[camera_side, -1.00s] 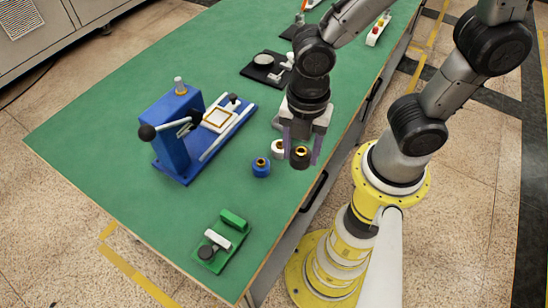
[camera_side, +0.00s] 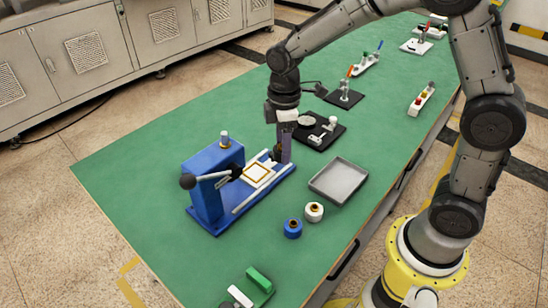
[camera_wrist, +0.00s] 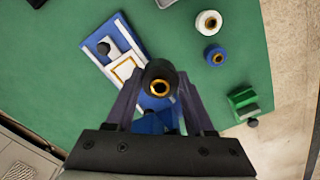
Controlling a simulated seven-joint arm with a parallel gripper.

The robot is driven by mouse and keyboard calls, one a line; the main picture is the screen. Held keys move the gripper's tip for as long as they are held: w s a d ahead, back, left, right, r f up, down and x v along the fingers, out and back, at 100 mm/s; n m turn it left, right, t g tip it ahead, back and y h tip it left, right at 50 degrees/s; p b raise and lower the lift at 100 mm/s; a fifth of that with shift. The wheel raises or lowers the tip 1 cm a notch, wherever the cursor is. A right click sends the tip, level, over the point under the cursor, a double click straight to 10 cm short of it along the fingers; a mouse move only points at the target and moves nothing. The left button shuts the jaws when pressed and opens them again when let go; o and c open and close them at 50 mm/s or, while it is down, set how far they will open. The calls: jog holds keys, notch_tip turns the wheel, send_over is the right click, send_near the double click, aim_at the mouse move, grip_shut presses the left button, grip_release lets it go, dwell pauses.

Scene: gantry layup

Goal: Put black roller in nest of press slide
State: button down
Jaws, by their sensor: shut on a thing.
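The black roller (camera_wrist: 160,78), with a gold ring at its bore, is held between the two fingers of my gripper (camera_wrist: 159,92), end toward the wrist camera. The press (camera_side: 212,185) is a blue body with a lever handle. Its slide (camera_side: 238,207) has white rails and a square, gold-edged nest (camera_side: 257,173), which looks empty. In the side view my gripper (camera_side: 281,154) is by the far end of the slide, right of the nest; its height is unclear. In the wrist view the nest (camera_wrist: 126,68) lies left of the roller. The roller partly hides the press.
A white roller (camera_side: 314,211) and a blue roller (camera_side: 293,228) stand on the green table near an empty grey tray (camera_side: 338,181). A black fixture (camera_side: 319,134) lies behind my gripper. A green fixture (camera_side: 258,281) sits at the near edge.

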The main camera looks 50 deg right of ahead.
jog(key=w+d+r+m, duration=0.3)
jog(key=w+d+m, duration=0.1)
jog(key=w+m, duration=0.35)
jog(key=s+a+f+n, duration=0.1)
jog(key=s+a+n, duration=0.2)
jog(key=s+n, duration=0.3)
jog(key=s+a+f+n, duration=0.1)
jog(key=s+a+n, duration=0.3)
jog(key=s, duration=0.9)
jog(key=s+a+f+n, duration=0.1)
jog(key=s+a+n, duration=0.2)
jog(key=s+n, duration=0.4)
jog(key=s, duration=0.3)
jog(key=shift+s+a+f+n, duration=0.2)
jog(key=shift+s+a+n, duration=0.1)
jog(key=shift+a+n, duration=0.05)
